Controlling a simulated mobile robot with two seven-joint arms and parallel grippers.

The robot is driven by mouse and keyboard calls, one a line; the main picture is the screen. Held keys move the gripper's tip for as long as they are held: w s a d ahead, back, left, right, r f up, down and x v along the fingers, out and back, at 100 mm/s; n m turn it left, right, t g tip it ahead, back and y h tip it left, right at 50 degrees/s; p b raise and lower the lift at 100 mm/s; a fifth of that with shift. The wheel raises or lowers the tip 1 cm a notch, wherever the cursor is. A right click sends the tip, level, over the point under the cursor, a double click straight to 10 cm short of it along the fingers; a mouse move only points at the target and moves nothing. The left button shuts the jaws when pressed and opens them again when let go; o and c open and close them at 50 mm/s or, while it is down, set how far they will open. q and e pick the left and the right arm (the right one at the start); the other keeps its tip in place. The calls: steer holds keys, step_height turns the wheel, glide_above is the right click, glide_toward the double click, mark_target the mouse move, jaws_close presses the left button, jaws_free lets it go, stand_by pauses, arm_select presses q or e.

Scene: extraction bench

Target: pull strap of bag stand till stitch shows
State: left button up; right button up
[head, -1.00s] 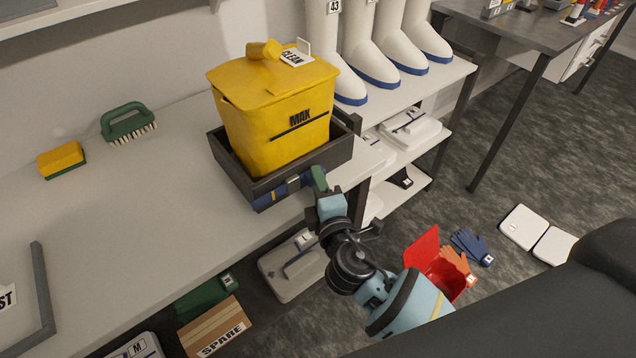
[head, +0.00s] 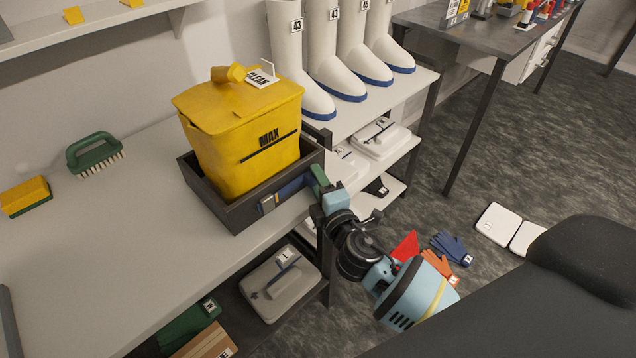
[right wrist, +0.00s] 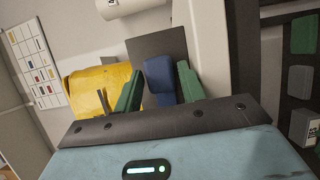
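The yellow bag (head: 240,140) marked MAX sits upright in the dark bag stand (head: 235,217) at the edge of the white bench. A blue strap (head: 295,187) runs along the stand's front wall, through a grey buckle (head: 267,204). A small yellowish mark shows on the strap just right of the buckle. My right gripper (head: 318,180) is at the stand's right front corner, its green fingers closed on the strap. In the right wrist view the blue strap (right wrist: 159,86) fills the gap between the fingers. My left gripper is not in view.
A green brush (head: 95,153) and a yellow sponge (head: 25,197) lie on the bench at left. White boots (head: 300,60) stand on the shelf unit behind.

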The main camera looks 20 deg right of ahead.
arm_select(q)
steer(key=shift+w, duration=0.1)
arm_select(e)
steer(key=shift+s, duration=0.3)
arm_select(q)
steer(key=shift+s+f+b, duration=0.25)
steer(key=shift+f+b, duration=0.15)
arm_select(e)
steer(key=s, duration=0.7)
steer(key=shift+s+a, duration=0.15)
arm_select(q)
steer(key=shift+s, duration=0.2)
